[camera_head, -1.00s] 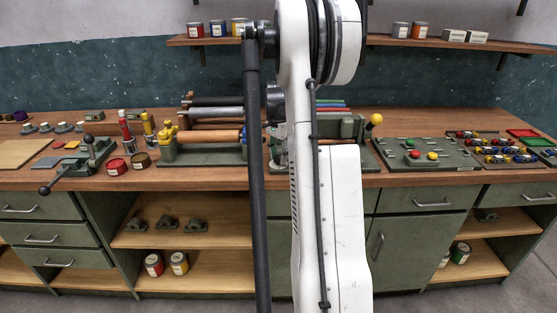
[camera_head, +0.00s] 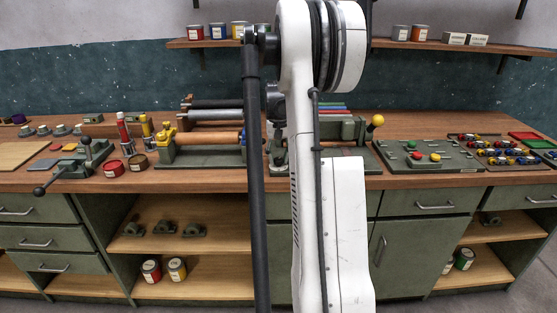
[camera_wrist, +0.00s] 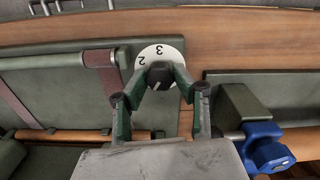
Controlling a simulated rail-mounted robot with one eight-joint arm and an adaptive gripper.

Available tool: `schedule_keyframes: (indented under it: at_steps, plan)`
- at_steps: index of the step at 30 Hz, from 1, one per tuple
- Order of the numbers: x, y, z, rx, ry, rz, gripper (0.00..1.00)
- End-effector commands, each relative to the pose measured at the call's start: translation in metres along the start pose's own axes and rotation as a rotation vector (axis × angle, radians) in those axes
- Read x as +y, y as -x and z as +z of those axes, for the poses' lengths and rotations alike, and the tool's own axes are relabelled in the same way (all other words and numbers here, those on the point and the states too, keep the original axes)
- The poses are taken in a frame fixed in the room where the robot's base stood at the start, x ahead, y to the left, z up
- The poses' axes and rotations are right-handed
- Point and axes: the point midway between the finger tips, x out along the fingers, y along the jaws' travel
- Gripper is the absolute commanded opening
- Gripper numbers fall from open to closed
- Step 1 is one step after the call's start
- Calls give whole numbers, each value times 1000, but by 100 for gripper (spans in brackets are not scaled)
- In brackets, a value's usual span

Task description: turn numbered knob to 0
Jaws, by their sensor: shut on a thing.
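The numbered knob is a dark round knob (camera_wrist: 160,75) on a white dial (camera_wrist: 176,47) in the wrist view, at the top centre. The figures 2 and 3 show on the dial's upper part; the rest of the dial is hidden by my gripper. My gripper (camera_wrist: 160,82) has its two green fingers on either side of the knob, shut on it. A pale line shows on the knob's face. In the head view my own arm hides the knob and gripper.
In the wrist view a green machine body with a roller (camera_wrist: 75,135) lies at left, and a blue clamp (camera_wrist: 267,148) at right. In the head view, a yellow-knobbed lever (camera_head: 377,121) and a panel with coloured buttons (camera_head: 425,155) stand right of my arm.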

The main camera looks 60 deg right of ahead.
Motion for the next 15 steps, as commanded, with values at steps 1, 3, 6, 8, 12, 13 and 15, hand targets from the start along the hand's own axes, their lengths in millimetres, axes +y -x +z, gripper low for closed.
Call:
schedule_keyframes:
  at_steps: [1, 3, 6, 8, 12, 13, 15]
  plan:
    - [0, -1, 0, -1, 43, 0, 1]
    - [0, -1, 0, -1, 109, 0, 1]
    - [0, -1, 0, -1, 198, 0, 1]
    - [0, -1, 0, -1, 249, 0, 1]
    - [0, -1, 0, -1, 354, 0, 1]
    - [0, -1, 0, -1, 374, 0, 1]
    - [0, -1, 0, -1, 416, 0, 1]
